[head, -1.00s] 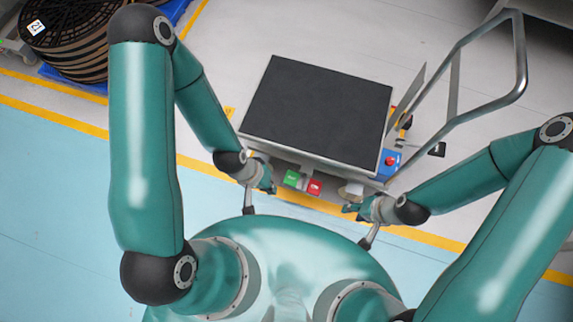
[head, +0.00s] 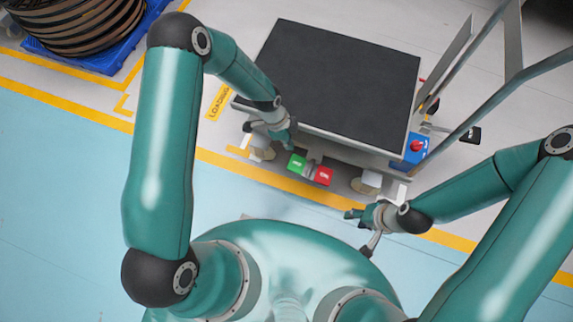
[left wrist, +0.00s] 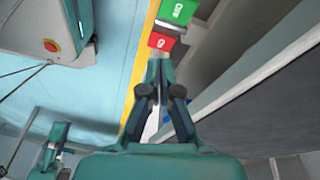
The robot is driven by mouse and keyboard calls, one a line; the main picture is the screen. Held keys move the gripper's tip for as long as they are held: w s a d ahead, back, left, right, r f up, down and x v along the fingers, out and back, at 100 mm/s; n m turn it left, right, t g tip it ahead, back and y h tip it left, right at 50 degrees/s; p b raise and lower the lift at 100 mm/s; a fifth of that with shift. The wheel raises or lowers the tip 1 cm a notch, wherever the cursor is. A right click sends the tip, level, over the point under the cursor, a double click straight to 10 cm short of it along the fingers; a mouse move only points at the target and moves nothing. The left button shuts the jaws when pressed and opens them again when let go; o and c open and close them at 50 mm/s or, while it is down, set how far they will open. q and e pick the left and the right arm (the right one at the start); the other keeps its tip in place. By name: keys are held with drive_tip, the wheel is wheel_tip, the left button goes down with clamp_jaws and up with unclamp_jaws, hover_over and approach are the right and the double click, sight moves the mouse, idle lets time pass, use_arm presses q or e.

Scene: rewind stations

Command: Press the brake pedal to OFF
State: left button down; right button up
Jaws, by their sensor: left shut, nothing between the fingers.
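The brake pedal shows as a green pad (head: 298,164) and a red pad (head: 323,176) side by side, low under the cart's front edge. Their lettering is too small to read surely. In the left wrist view the green pad (left wrist: 177,11) and red pad (left wrist: 160,40) lie beyond my fingertips. My left gripper (head: 289,133) is at the cart's front edge, above the green pad in the picture, apparently apart from both pads. It is shut and empty (left wrist: 159,68). My right gripper (head: 352,214) is right of and below the red pad; its fingers are too small to judge.
The cart's dark platform (head: 335,85) fills the middle, with a metal handle (head: 500,98) at right. A blue box with a red button (head: 416,147) sits at its right corner. Reels on a blue pallet (head: 98,55) stand at upper left. The blue floor (head: 60,200) is clear.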

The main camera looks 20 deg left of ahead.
sight(291, 160)
use_arm(q)
drive_tip(key=w+f+m, duration=0.1)
drive_tip(key=w+a+f+m+b, duration=0.1)
drive_tip(key=w+f+m+b, duration=0.1)
drive_tip(key=shift+a+f+y, duration=0.3)
drive_tip(key=shift+f+y, duration=0.05)
drive_tip(key=shift+y, duration=0.05)
use_arm(e)
wheel_tip(291, 160, down, 4)
drive_tip(key=shift+f, duration=0.15)
use_arm(q)
drive_tip(key=f+b, duration=0.1)
drive_tip(key=f, duration=0.3)
drive_tip(key=d+f+b, duration=0.1)
drive_tip(key=f+b, duration=0.1)
drive_tip(key=f, duration=0.2)
drive_tip(key=f+b, duration=0.1)
drive_tip(key=f, duration=0.3)
drive_tip(key=shift+d+f, duration=0.2)
drive_tip(key=shift+f, duration=0.15)
drive_tip(key=shift+a+f, duration=0.15)
drive_tip(key=shift+f, duration=0.35)
use_arm(e)
drive_tip(key=shift+f, duration=2.1)
